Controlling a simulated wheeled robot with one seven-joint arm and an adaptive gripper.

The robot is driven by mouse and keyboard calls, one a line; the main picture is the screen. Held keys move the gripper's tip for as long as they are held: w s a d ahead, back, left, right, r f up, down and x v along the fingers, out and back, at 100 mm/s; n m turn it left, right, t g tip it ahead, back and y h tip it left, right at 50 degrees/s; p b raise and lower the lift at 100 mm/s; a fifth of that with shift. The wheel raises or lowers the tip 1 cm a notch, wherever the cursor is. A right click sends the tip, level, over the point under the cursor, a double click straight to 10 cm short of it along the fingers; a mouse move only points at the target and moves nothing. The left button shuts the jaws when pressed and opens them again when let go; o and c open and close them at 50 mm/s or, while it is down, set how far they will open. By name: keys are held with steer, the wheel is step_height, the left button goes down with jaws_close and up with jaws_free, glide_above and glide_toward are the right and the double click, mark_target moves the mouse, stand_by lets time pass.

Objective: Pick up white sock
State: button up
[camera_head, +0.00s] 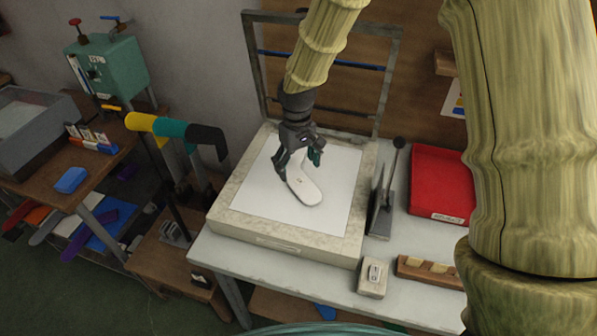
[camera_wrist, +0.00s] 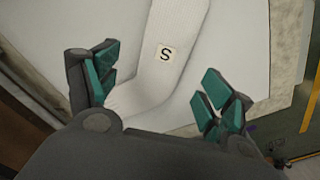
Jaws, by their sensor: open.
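The white sock (camera_head: 305,188) lies flat on the white surface of a stone-framed press bed (camera_head: 238,219). In the wrist view the sock (camera_wrist: 185,40) runs from the top edge down to the left, with a small "S" label on it. My gripper (camera_head: 298,168) is over the upper end of the sock in the head view. In the wrist view my gripper (camera_wrist: 160,90) is open, its green-padded fingers apart on either side of the sock. The left finger is close to the sock's lower left end, and the right finger is clear of it. I cannot tell the exact height above the surface.
A raised metal frame (camera_head: 395,75) stands behind the bed. A lever (camera_head: 386,200) and a red tray (camera_head: 440,183) are to the right. A small box (camera_head: 373,277) and a wooden block (camera_head: 430,271) sit near the table's front. Coloured sock forms (camera_head: 170,130) stand at left.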

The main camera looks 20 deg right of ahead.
mark_target(297, 178)
steer(key=shift+a+f+p, duration=0.1)
steer(key=shift+f+p, duration=0.25)
steer(key=shift+f, duration=1.4)
steer(key=shift+s, duration=0.1)
steer(key=shift+c, duration=0.3)
steer(key=c, duration=0.9)
